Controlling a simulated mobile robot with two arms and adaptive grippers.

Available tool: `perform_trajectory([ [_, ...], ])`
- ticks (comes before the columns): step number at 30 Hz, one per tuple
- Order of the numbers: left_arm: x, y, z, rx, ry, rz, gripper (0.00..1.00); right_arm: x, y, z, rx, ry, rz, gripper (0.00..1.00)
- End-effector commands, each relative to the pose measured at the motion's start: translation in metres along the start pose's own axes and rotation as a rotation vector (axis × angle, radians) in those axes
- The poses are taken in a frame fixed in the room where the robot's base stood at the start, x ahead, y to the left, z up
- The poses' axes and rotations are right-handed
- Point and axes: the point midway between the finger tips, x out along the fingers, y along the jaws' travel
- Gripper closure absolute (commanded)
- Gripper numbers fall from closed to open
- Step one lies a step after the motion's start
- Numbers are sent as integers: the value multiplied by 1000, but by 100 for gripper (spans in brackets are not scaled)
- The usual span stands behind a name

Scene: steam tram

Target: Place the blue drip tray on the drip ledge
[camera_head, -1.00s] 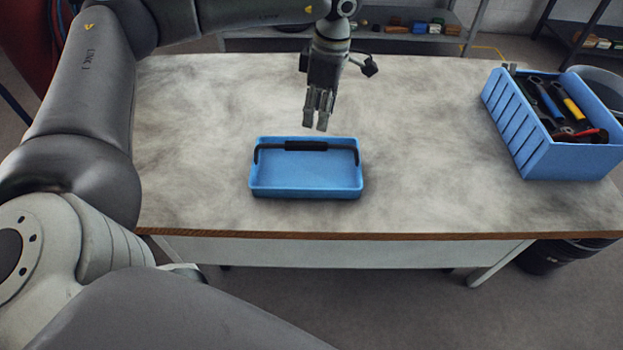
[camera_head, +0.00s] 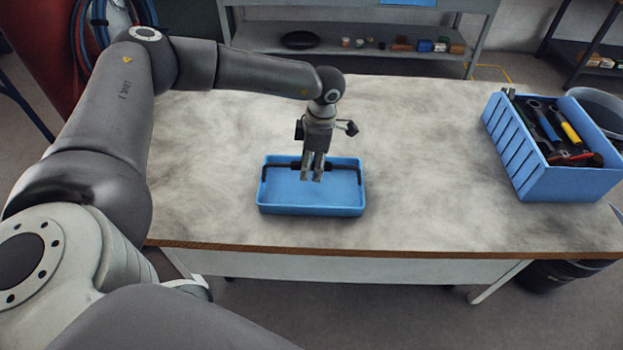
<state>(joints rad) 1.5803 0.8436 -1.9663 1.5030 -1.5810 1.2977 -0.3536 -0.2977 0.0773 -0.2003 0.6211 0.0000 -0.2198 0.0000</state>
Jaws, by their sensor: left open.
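The blue drip tray (camera_head: 288,204) sits on the worktable, near its front edge. It is shallow and rectangular, with a black handle that spans it from side to side. My left gripper (camera_head: 311,176) points down over the tray at the middle of the handle. Its fingers are open and hide the handle's centre. I cannot tell whether they touch the handle. My right gripper is not in view. I cannot make out a drip ledge.
The grey worktable (camera_head: 420,160) has clear room around the tray. A blue crate (camera_head: 567,184) of tools stands at its right end. Behind the table, a grey shelf (camera_head: 270,38) holds small items, and another shelf (camera_head: 592,75) stands at the back right.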

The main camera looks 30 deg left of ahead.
Motion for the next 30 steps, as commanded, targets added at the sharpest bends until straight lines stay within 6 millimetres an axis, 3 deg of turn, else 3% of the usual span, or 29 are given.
perform_trajectory([
  [10,12,0,0,1,-1,1,57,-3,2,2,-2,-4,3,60],
  [20,11,0,0,1,-1,1,98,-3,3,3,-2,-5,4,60],
  [30,10,1,1,0,-2,2,100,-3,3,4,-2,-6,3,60],
])
